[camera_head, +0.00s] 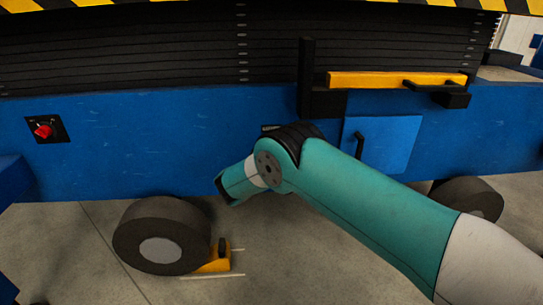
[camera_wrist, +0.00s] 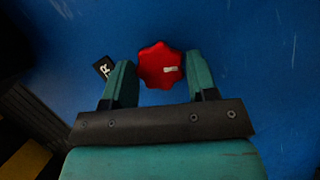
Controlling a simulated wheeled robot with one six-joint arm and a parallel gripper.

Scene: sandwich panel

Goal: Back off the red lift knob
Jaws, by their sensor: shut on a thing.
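The red lift knob (camera_wrist: 157,65) shows in the wrist view as a lobed red wheel with a small white mark on its right part. It is in front of a blue panel. My gripper (camera_wrist: 160,60) has one teal finger on each side of the knob and is shut on it. In the head view my arm covers the gripper and this knob, so neither can be made out there.
A different red knob (camera_head: 43,131) sits on a black plate at the left of the blue side wall (camera_head: 130,120). A small black tag with a white letter (camera_wrist: 103,67) is left of the gripper. A wheel (camera_head: 160,237) with a yellow chock (camera_head: 214,262) stands below. A blue door (camera_head: 395,142) is right of my arm.

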